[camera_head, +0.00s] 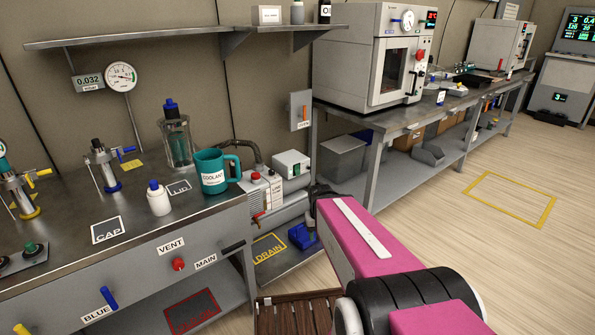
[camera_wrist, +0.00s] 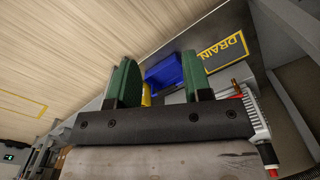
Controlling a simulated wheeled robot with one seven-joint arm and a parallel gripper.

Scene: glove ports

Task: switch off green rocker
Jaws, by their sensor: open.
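No part that I can tell for sure is a green rocker shows. A white box (camera_head: 291,163) behind the pump has a small green patch on its front, too small to make out as a switch. My gripper shows in the wrist view (camera_wrist: 161,76) with its two green fingers wide apart and nothing between them. In the head view my gripper (camera_head: 319,191) is a dark shape at the end of my pink arm, low in front of the pump (camera_head: 262,188) and below the white box. The gripper is apart from both.
A steel bench with a teal coolant mug (camera_head: 213,177) and a white bottle (camera_head: 158,199) stands at left. A long bench with an oven (camera_head: 372,60) runs right; floor is open.

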